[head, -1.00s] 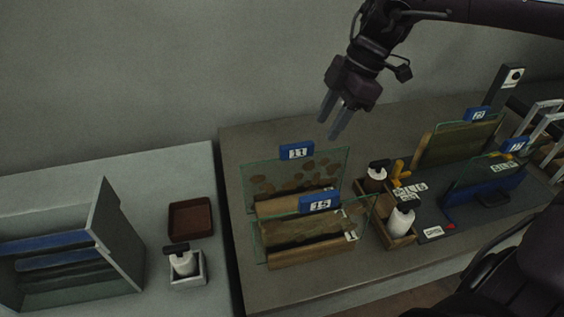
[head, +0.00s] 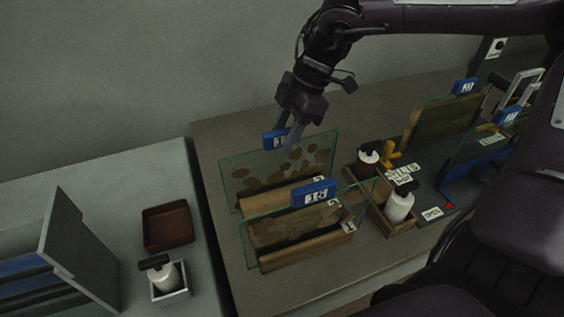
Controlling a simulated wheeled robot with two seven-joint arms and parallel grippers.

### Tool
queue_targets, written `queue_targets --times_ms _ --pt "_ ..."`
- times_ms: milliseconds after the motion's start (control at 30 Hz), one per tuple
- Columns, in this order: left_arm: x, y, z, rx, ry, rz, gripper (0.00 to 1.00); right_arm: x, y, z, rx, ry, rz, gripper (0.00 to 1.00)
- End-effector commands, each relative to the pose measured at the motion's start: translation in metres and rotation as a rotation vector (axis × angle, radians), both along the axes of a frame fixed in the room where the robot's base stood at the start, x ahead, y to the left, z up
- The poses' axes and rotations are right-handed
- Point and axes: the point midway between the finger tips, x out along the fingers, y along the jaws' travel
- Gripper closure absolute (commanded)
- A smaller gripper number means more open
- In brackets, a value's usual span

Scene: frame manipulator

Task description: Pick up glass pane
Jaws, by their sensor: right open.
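Two glass panes stand upright in wooden holders on the dark table. The rear pane (head: 240,175) has brown blotches and a blue number clip on its top edge. The front pane (head: 262,232) has a blue clip marked 15 (head: 314,194). Further glass panes (head: 445,122) stand upright at the right of the table. My right gripper (head: 290,136) is open, fingers pointing down, at the top edge of the rear pane beside its clip, and it partly hides the clip. I cannot tell whether the fingers straddle the glass. My left gripper is not in view.
White bottles with black tops (head: 399,206) stand in wooden trays right of the panes. On the lighter table at left are a brown tray (head: 167,226), another bottle (head: 163,273) and a grey rack (head: 80,250). My right arm spans the upper right.

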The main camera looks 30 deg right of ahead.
Motion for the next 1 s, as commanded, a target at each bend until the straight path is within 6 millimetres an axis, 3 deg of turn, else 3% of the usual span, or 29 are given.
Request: queue_targets --times_ms 200,467,800,1000 --pt "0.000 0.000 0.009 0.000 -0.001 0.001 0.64 0.002 0.013 -0.023 0.000 0.003 0.000 0.58" --pt "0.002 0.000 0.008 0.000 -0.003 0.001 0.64 0.003 0.014 -0.027 0.000 0.000 0.000 0.58" --pt "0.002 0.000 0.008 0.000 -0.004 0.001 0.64 0.003 0.014 -0.027 0.000 0.000 0.000 1.00" --pt "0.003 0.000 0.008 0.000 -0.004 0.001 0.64 0.003 0.014 -0.027 -0.001 0.000 0.000 1.00"
